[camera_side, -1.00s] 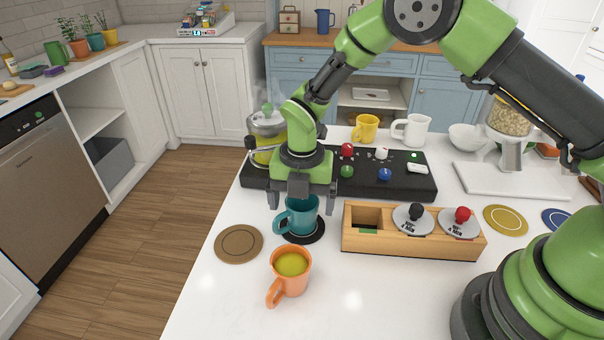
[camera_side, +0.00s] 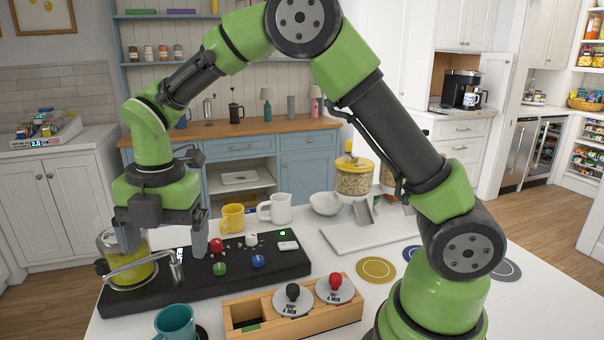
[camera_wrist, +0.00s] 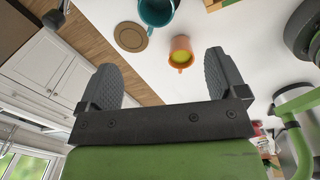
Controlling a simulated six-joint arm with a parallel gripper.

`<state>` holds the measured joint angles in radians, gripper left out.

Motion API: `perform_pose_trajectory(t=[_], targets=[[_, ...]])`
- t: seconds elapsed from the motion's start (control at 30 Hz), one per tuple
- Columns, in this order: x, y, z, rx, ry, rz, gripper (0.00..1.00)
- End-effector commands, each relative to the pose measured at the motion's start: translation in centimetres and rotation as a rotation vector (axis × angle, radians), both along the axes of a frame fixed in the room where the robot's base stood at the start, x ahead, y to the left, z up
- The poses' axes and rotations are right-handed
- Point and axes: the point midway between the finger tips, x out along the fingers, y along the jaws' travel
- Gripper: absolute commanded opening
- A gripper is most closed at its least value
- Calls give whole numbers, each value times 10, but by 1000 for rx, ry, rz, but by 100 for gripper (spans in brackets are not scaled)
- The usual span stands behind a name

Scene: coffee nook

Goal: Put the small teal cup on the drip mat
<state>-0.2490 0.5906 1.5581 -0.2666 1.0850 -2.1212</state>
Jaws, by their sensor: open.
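The small teal cup (camera_side: 175,320) stands at the bottom edge of the side view, its base cut off. It also shows at the top of the wrist view (camera_wrist: 157,10). A black round mat (camera_side: 202,333), probably the drip mat, shows only as an edge beside the cup's right side; the contact between them is out of view. My gripper (camera_side: 162,257) is open and empty, raised behind and to the left of the cup in the side view, near the glass pot. In the wrist view, nothing lies between the fingers (camera_wrist: 165,82).
A glass pot (camera_side: 124,272) stands on the black control panel (camera_side: 165,297). A wooden box (camera_side: 290,325) holds two knobbed discs. An orange cup (camera_wrist: 181,48) and a brown coaster (camera_wrist: 131,37) lie near the teal cup. Yellow (camera_side: 232,218) and white (camera_side: 279,207) mugs stand behind.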

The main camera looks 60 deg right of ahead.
Motion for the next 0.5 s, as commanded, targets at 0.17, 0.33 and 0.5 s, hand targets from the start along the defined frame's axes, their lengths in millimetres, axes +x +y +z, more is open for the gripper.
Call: perform_pose_trajectory(t=[0.17,0.33,0.5], targets=[[-40,-25,67,135,-95,-579,90],[-94,-44,108,326,-139,-1165,90],[-149,-57,124,565,-123,-1709,90]])
